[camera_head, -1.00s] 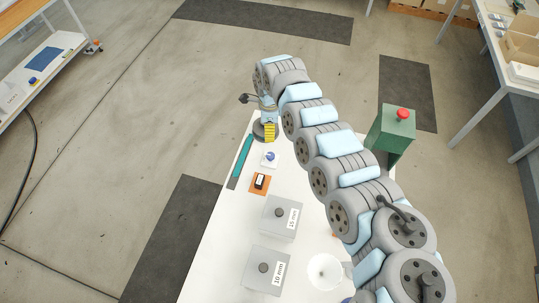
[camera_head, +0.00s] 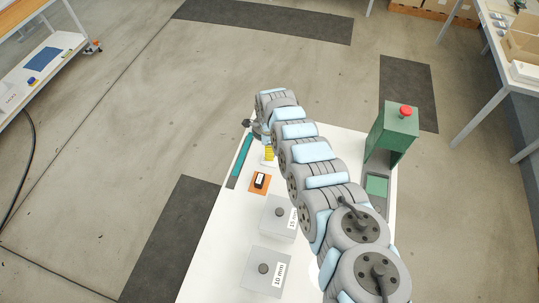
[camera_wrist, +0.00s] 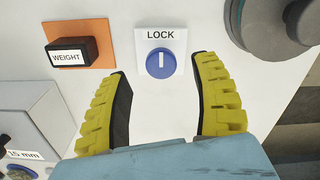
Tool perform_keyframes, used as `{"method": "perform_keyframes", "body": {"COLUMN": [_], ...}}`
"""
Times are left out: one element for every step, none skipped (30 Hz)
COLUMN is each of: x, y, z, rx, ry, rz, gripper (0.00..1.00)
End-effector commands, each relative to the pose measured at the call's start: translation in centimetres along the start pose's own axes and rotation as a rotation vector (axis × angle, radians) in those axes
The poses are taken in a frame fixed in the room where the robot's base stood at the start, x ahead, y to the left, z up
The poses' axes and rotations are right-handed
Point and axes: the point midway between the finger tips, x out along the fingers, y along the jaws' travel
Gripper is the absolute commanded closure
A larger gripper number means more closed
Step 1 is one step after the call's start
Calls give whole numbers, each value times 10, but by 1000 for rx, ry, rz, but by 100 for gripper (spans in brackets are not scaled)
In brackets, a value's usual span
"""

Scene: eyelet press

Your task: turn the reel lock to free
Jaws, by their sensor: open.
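The reel lock is a round blue knob (camera_wrist: 160,63) with a white line, on a white plate marked LOCK (camera_wrist: 160,36) in the wrist view. The white line stands about upright in the picture. My gripper (camera_wrist: 162,70) is open, its two yellow fingers reaching toward the knob, one on each side. I see clear space between the fingers and the knob; nothing is held. In the head view my gripper (camera_head: 269,153) is partly hidden by my arm and covers the knob.
A black WEIGHT block (camera_wrist: 71,52) on an orange plate (camera_wrist: 100,32) lies left of the lock. A grey round part (camera_wrist: 262,42) is close at upper right. Grey boxes, one marked 10 mm (camera_head: 264,270), stand nearer. A green press (camera_head: 392,130) with red button stands right.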

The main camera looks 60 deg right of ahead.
Motion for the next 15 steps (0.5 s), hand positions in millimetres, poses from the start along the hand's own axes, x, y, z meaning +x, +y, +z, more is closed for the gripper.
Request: {"method": "perform_keyframes", "body": {"x": [9, 12, 18, 22, 24, 27, 29, 31, 32, 33, 34, 35, 35, 35, 35], "y": [0, 0, 0, 0, 0, 0, 0, 0, -1, -1, -1, -1, -1, -1, -1], "z": [1, 1, 1, 0, 1, 2, 1, 1, 0, 0, 0, 0, 0, 0, 0], "rx": [-2, -3, -2, -2, -2, -2, -2, -1, 0, 0, 0, 0, -1, -1, -1], "ry": [1, 1, 1, 1, 0, 0, 0, 0, 0, 0, 0, 0, 0, 0, 0], "rz": [0, -1, -1, -2, -2, -2, -2, -2, -2, -2, -2, -2, -2, -2, -2], "gripper": [36, 36, 36, 36, 36, 36, 36, 36, 36, 36, 36, 36, 36, 36, 36]}}
